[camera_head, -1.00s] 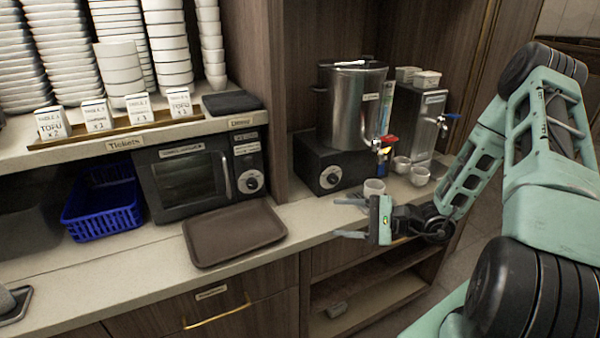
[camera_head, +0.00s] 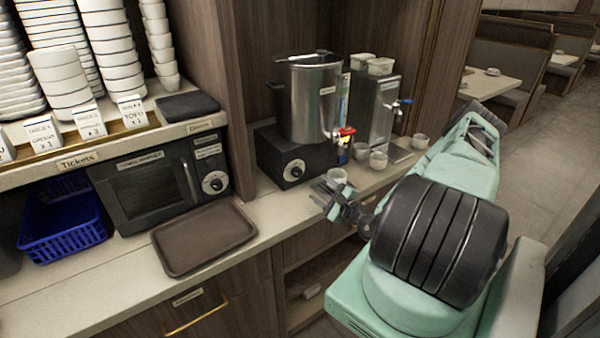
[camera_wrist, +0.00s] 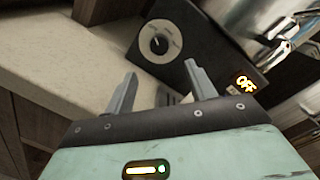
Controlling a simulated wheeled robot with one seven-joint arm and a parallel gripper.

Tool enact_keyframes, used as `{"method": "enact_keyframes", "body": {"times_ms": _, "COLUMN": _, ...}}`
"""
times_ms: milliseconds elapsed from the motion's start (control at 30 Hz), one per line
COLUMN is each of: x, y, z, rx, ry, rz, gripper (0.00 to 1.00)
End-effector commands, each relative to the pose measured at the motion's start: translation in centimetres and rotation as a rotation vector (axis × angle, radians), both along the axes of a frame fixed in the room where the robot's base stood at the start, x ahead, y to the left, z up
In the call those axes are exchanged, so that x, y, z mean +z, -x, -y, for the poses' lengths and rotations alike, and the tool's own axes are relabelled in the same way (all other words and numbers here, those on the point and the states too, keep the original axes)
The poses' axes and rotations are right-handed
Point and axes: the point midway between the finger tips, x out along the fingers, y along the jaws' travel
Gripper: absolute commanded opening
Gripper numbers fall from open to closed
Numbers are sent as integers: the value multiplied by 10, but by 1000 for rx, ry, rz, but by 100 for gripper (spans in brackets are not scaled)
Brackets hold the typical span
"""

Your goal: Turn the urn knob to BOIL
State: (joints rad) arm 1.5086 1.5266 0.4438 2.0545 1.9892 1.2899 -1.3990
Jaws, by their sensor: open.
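The urn (camera_head: 312,98) is a steel cylinder on a dark base at the back of the counter. Its knob (camera_head: 294,170) is a dark dial on a pale round plate on the base's front. In the wrist view the knob (camera_wrist: 159,45) lies beyond my fingers, and an orange "OFF" display (camera_wrist: 246,83) glows to its right. The dial's small markings are too blurred to read. My gripper (camera_head: 322,193) is open and empty, in front of the urn base and apart from the knob. Its two fingers (camera_wrist: 157,82) show in the wrist view.
White cups (camera_head: 378,160) stand right of the urn base, below a red-handled tap (camera_head: 346,132). A second steel dispenser (camera_head: 376,108) stands to the right. Left are a black microwave (camera_head: 150,185) and a brown tray (camera_head: 203,236). Bare counter (camera_head: 270,205) lies before the base.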

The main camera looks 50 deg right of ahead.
Motion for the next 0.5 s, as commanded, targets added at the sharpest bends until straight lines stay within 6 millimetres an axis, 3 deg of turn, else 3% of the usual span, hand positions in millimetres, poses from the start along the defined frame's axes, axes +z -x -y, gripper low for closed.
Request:
{"method": "enact_keyframes", "body": {"times_ms": 300, "x": 3, "y": -66, "z": 10, "rx": 1, "ry": 1, "rz": 0, "gripper": 55}}
{"method": "enact_keyframes", "body": {"times_ms": 500, "x": 2, "y": -93, "z": 14, "rx": 2, "ry": 0, "rz": 1, "gripper": 55}}
